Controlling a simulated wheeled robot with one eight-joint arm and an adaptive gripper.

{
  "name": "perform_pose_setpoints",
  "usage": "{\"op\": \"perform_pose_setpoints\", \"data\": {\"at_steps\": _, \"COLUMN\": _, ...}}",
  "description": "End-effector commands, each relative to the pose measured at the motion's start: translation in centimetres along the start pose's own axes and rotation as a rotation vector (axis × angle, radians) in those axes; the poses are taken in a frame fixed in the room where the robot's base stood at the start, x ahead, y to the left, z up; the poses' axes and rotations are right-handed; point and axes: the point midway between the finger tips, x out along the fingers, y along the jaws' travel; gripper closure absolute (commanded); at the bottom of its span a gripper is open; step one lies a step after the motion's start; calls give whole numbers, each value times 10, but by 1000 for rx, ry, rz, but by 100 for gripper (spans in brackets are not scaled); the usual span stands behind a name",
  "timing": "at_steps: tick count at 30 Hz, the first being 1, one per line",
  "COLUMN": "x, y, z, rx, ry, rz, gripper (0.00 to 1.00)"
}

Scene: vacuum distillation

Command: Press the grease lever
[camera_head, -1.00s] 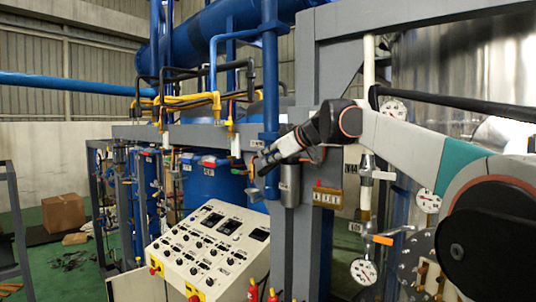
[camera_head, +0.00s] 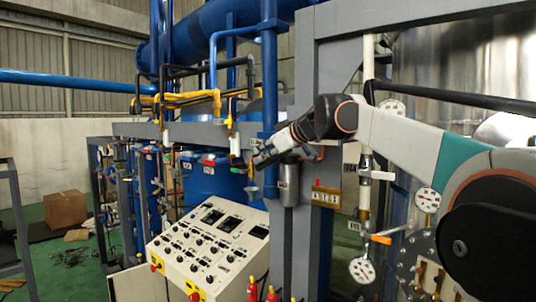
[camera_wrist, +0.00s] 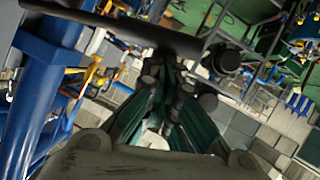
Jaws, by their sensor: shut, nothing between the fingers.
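My gripper (camera_head: 258,160) is beside the blue upright pipe at the grey frame in the head view, its fingers pointing down and left. In the wrist view its dark fingers (camera_wrist: 168,78) are close together with nothing between them. A long dark grey bar (camera_wrist: 120,28), likely the grease lever, crosses the top of the wrist view just beyond the fingertips; I cannot tell whether they touch it. A grey cylinder (camera_head: 289,186), likely the grease unit, hangs on the frame post below my wrist. I cannot make out the lever clearly in the head view.
A sloped control panel (camera_head: 212,248) with knobs stands below and left. The blue upright pipe (camera_head: 270,80) and grey frame post (camera_head: 290,250) are close to my gripper. Gauges and valves (camera_head: 362,270) are at the right. A cardboard box (camera_head: 65,208) lies far left.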

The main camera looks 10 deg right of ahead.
Motion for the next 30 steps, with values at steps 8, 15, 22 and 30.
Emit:
{"op": "perform_pose_setpoints", "data": {"at_steps": 8, "x": -37, "y": -6, "z": -17, "rx": 1, "ry": 0, "rz": 4, "gripper": 100}}
{"op": "perform_pose_setpoints", "data": {"at_steps": 15, "x": -81, "y": -8, "z": -18, "rx": 2, "ry": 1, "rz": 4, "gripper": 100}}
{"op": "perform_pose_setpoints", "data": {"at_steps": 22, "x": -101, "y": -8, "z": -19, "rx": 1, "ry": 2, "rz": 3, "gripper": 100}}
{"op": "perform_pose_setpoints", "data": {"at_steps": 30, "x": -103, "y": -8, "z": -20, "rx": 1, "ry": 2, "rz": 3, "gripper": 100}}
